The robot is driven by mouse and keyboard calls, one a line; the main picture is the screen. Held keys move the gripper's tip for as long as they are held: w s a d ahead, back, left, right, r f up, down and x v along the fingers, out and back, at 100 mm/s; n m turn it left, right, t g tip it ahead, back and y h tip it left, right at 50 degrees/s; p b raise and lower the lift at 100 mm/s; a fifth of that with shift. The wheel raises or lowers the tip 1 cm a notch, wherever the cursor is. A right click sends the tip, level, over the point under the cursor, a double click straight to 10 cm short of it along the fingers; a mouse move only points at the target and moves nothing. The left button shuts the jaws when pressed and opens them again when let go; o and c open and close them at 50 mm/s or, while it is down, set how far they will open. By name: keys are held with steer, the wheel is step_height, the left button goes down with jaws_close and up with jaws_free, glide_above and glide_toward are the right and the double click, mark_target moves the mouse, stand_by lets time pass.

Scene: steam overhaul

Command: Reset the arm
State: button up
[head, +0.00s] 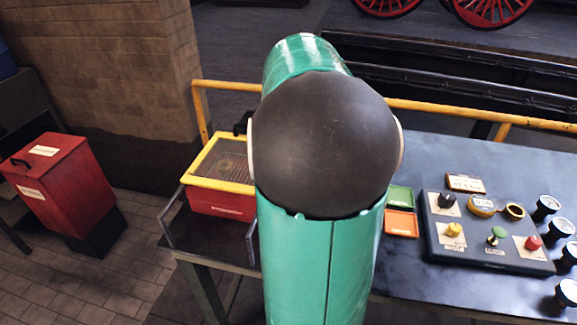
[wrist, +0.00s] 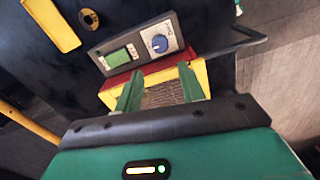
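My arm, green with a dark round joint, fills the middle of the head view, and my gripper is hidden there. In the wrist view my gripper (wrist: 160,72) shows two green fingers standing well apart, with nothing held between them. Beyond the fingers is the red box with a yellow frame and a mesh top (wrist: 165,96). The same box (head: 222,203) stands left of my arm in the head view. I cannot tell how far the fingers are from it.
A panel with a green display and blue knob (wrist: 157,44) is behind the box. Right of my arm, the dark bench (head: 440,160) carries a control board (head: 477,262), small green and orange trays and several gauges. A yellow rail (head: 440,108) runs behind. A red bin (head: 65,185) stands left.

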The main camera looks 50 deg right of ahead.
steer(key=shift+r, duration=1.05)
steer(key=shift+a, duration=0.1)
steer(key=w+a+r+m+t+h, duration=0.1)
steer(key=w+a+r+t, duration=0.15)
steer(key=a, duration=1.45)
steer(key=s+a+f+m+t, duration=0.1)
steer(key=s+a, duration=0.1)
steer(key=a, duration=0.7)
steer(key=s+a+f+m+t+y, duration=0.1)
steer(key=s+a+f+t, duration=0.1)
steer(key=a, duration=0.7)
steer(key=shift+s+a+f, duration=0.25)
steer(key=shift+s+a, duration=0.05)
steer(key=shift+s, duration=0.5)
steer(key=shift+c, duration=0.4)
